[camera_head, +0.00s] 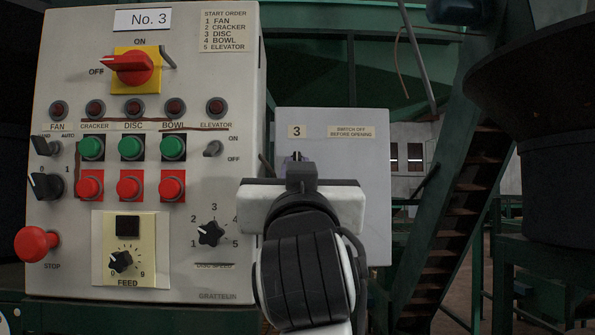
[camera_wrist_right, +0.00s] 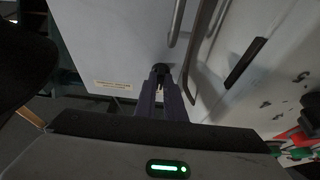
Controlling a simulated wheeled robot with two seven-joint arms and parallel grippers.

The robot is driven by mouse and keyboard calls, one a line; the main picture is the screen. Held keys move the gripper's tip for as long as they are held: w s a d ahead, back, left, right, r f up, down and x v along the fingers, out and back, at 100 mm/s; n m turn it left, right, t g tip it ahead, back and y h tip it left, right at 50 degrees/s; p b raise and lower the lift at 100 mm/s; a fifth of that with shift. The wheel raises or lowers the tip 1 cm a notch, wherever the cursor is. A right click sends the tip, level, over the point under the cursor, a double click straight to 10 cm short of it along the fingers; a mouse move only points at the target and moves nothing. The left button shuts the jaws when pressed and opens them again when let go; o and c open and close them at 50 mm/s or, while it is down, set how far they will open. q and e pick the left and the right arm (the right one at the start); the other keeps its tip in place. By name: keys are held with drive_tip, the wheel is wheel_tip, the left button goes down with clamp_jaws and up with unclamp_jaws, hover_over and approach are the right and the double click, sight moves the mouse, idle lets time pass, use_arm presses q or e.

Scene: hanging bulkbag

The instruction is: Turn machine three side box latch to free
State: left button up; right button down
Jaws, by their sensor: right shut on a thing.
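The grey side box (camera_head: 352,165) marked "3" stands at the right of the No. 3 control panel. Its label (camera_head: 351,132) reads "switch off before opening". My left gripper is not in view.
The No. 3 panel (camera_head: 70,210) stands close on the left, with a red rotary switch (camera_head: 130,68) turned toward OFF, several buttons and knobs, and a red stop button (camera_head: 36,244). Green stairs (camera_head: 447,215) and a dark drum (camera_head: 555,170) stand to the right.

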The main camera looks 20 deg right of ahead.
drive_tip(key=c, duration=1.8)
unclamp_jaws()
drive_tip(key=shift+c, duration=0.2)
wheel_tip(320, 180, up, 10)
drive_tip(key=p, duration=0.1)
